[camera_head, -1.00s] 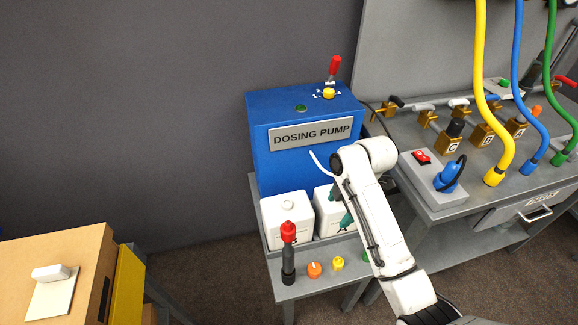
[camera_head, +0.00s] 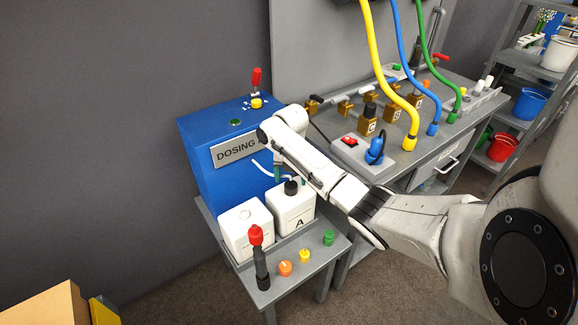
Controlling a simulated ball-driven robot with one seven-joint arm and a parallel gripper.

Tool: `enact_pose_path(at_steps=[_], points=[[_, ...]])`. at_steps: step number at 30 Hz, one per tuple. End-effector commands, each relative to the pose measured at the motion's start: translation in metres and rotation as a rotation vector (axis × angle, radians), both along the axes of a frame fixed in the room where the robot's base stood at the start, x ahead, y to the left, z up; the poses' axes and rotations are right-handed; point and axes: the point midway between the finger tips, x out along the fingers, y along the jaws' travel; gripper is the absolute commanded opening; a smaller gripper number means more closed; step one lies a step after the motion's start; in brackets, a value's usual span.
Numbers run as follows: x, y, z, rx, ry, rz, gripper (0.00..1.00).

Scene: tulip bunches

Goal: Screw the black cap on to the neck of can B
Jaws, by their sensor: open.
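Two white cans stand on a small grey stand. The right can (camera_head: 291,212) bears the letter A and has a black cap (camera_head: 291,187) at its top. The left can (camera_head: 246,232) has a bare top with no cap visible; its label is hidden or too small to read, so I cannot confirm that it is can B. My gripper (camera_head: 280,172) has teal fingers and hangs just behind and above the black cap, in front of the blue pump. It is open; my wrist partly hides it. I cannot tell whether a finger touches the cap.
The blue dosing pump (camera_head: 215,165) stands right behind the cans. A black-and-red upright tool (camera_head: 260,265) and the orange (camera_head: 285,268), yellow (camera_head: 305,256) and green (camera_head: 328,238) caps line the stand's front. A grey bench (camera_head: 400,165) with valves and hoses stands to the right.

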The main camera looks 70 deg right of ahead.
Motion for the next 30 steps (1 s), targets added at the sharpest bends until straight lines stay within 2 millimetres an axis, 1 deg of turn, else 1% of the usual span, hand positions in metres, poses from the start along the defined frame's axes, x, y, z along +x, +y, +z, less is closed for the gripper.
enact_pose_path(at_steps=[1, 3, 6, 9, 14, 21, 30], points=[[0.000, 0.000, -0.009, 0.001, 0.003, 0.000, 0.78], [-0.001, 0.000, -0.019, 0.001, 0.002, -0.001, 0.78], [0.000, 0.000, -0.031, 0.001, 0.001, 0.000, 0.78], [0.000, 0.000, -0.039, 0.000, 0.001, 0.000, 0.78], [0.000, 0.000, -0.045, -0.001, 0.000, 0.000, 0.78], [0.000, 0.000, -0.045, -0.001, 0.000, 0.000, 0.78], [0.000, 0.000, -0.045, -0.001, 0.000, 0.000, 0.49]])
